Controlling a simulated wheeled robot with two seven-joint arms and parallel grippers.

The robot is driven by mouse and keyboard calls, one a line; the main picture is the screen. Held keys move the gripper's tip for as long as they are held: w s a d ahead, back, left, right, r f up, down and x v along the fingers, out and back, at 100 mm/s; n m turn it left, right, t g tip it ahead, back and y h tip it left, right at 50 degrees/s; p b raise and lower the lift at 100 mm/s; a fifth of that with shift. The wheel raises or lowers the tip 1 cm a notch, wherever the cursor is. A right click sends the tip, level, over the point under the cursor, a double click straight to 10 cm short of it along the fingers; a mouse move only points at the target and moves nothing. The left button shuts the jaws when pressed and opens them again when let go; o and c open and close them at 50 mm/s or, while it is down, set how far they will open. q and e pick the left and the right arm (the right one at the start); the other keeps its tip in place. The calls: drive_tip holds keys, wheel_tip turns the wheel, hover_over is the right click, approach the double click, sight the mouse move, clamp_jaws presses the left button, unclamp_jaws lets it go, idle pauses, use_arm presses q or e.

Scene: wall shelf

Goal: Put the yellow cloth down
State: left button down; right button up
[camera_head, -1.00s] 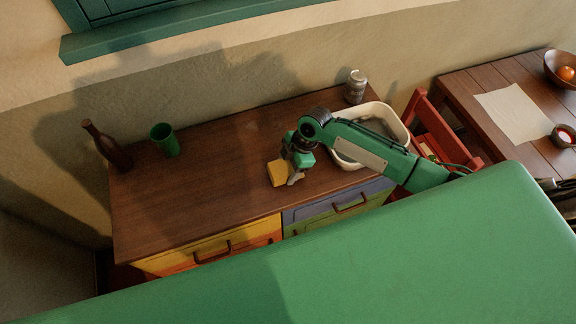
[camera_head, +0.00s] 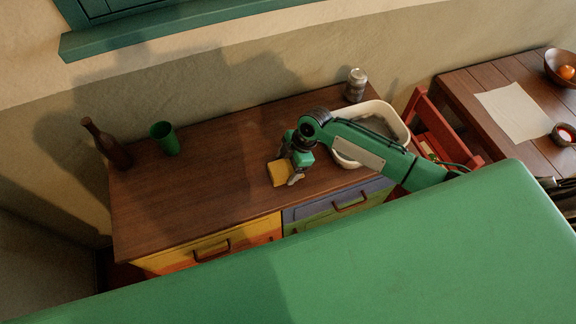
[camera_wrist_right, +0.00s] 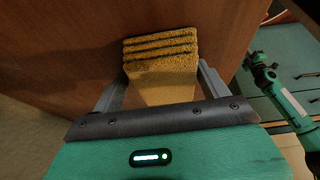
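The yellow cloth (camera_head: 279,174) is a small folded pad at the front middle of the brown cabinet top (camera_head: 200,190). My right gripper (camera_head: 293,175) is at its right edge in the head view, pointing down. In the right wrist view the cloth (camera_wrist_right: 162,72) shows several stacked folds between my two grey fingers, which appear to press on its sides. The cloth is at or very near the wood; I cannot tell whether it touches. My left arm seems to show at the right of the wrist view; its gripper is too small to read.
A white basin (camera_head: 396,120) and a grey can (camera_head: 356,85) stand right of the gripper. A green cup (camera_head: 165,138) and a brown bottle (camera_head: 106,146) stand at the left. A red chair (camera_head: 436,127) is beside the cabinet. The top between cup and cloth is clear.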

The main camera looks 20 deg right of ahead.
drive_tip(key=shift+s+f, duration=0.75)
drive_tip(key=shift+f, duration=0.05)
drive_tip(key=shift+r, duration=0.25)
drive_tip(key=b+v, duration=0.2)
drive_tip(key=v, duration=1.1)
drive_tip(key=shift+w+a+r, duration=0.2)
drive_tip(key=shift+w+a, duration=0.1)
drive_tip(key=shift+w, duration=0.15)
